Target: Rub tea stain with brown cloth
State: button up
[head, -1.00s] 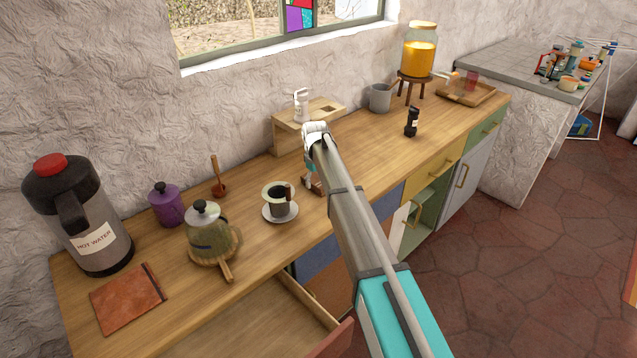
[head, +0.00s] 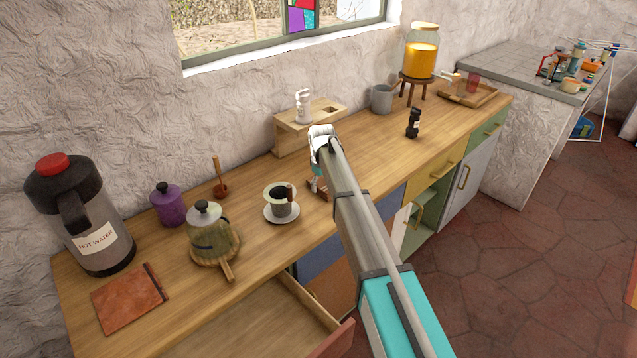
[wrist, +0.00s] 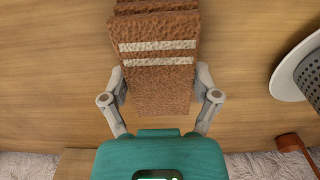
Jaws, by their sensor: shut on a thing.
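The brown cloth (wrist: 160,92) is a folded, rough-textured strip with two pale stripes. In the wrist view it lies between the two fingers of my gripper (wrist: 160,95), which are shut on it. In the head view my gripper (head: 317,184) is low over the wooden counter, right of the cup and saucer, and mostly hidden behind my arm. A small part of the brown cloth (head: 319,193) shows there at the counter top. I cannot tell whether it touches the wood. No tea stain can be made out; the arm and cloth hide part of the counter.
A teapot (head: 207,228), purple canister (head: 167,205) and hot-water flask (head: 85,225) stand further left. A wooden stand (head: 290,137) is behind. An open drawer (head: 265,325) juts out in front.

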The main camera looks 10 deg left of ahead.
jog(key=shift+s+d, duration=0.5)
jog(key=shift+d, duration=0.1)
jog(key=shift+s+d, duration=1.05)
jog(key=shift+d, duration=0.3)
jog(key=shift+s, duration=0.1)
jog(key=shift+s+d+f, duration=0.1)
jog(key=shift+s+d, duration=1)
jog(key=shift+d, duration=0.3)
notch_tip(320, 180, up, 6)
jog(key=p, duration=0.6)
jog(key=shift+w, duration=0.1)
